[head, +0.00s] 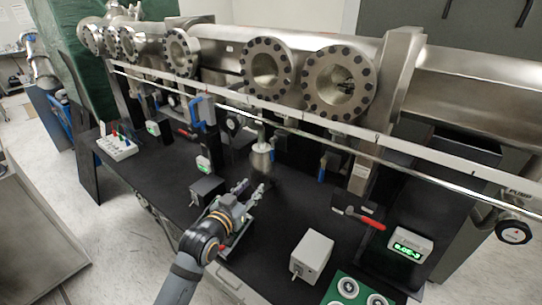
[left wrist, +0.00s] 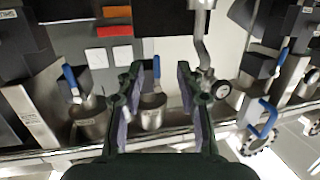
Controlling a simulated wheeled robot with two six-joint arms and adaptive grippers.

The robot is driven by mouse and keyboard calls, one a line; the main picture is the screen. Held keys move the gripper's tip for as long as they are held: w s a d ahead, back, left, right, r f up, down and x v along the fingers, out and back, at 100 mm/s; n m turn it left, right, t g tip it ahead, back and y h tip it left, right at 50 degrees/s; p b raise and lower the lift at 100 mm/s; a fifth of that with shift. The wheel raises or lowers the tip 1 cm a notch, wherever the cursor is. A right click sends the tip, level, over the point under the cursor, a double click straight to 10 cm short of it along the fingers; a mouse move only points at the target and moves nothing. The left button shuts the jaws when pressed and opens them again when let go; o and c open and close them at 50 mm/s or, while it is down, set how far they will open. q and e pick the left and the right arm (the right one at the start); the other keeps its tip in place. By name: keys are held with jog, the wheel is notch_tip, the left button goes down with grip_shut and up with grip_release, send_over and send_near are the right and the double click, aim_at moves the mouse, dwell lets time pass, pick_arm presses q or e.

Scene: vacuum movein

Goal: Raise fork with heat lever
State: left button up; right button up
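My left gripper (head: 250,191) is open and empty above the black bench top; its two fingers also show spread apart in the left wrist view (left wrist: 158,100). Between and beyond the fingers there is a blue-handled lever (left wrist: 156,68) above a metal cylinder (left wrist: 152,112). A grey box (head: 312,256) with a small lever stands to the right of the gripper. A dark box (head: 207,191) stands just left of it. No label tells which lever is the heat lever. I cannot make out the fork; a metal part shows inside the right round port (head: 340,82). My right gripper is not in view.
The steel chamber (head: 470,75) and a long pale rail (head: 300,113) run across the back. A red-handled lever (head: 366,219) and a green-lit display (head: 409,246) stand at right. A white switch block (head: 117,147) stands at left.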

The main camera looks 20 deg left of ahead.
pick_arm(q)
jog(key=t, duration=0.1)
send_near(272, 154)
jog(key=s, duration=0.2)
jog(key=w+p, duration=0.1)
jog(key=w, duration=0.5)
jog(key=w+d+p, duration=0.1)
jog(key=w, duration=0.2)
jog(key=shift+w+p, duration=0.3)
jog(key=shift+w+f, duration=0.1)
jog(key=shift+w, duration=0.2)
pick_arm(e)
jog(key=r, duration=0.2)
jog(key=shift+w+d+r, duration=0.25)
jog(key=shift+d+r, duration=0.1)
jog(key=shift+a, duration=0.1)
pick_arm(q)
jog(key=shift+c, duration=0.7)
grip_shut()
